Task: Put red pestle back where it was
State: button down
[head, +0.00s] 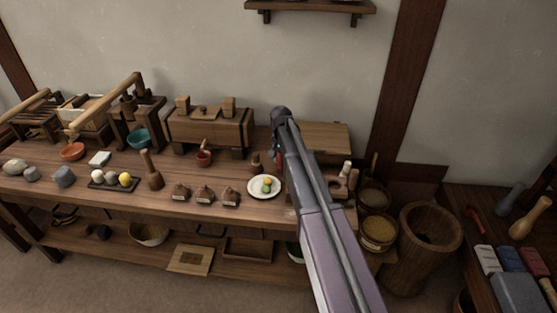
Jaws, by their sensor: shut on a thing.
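My arm rises from the lower right to a dark joint in front of the wall.
The long wooden bench (110,193) carries querns, bowls, stones and several small labelled brown pieces. A white plate (264,195) with small round things is just left of my arm. A big wooden mortar (430,250) and baskets stand between bench and right table.

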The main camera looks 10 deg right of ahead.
jog(key=shift+f, duration=0.25)
jog(key=shift+c, duration=2)
grip_release()
jog(key=shift+r, duration=0.1)
jog(key=shift+r, duration=0.15)
notch_tip(320, 180, up, 12)
jog(key=p, duration=1.2)
jog(key=shift+s, duration=0.2)
jog(key=s+n, duration=0.5)
jog(key=s, duration=2.4)
jog(key=shift+a, duration=0.35)
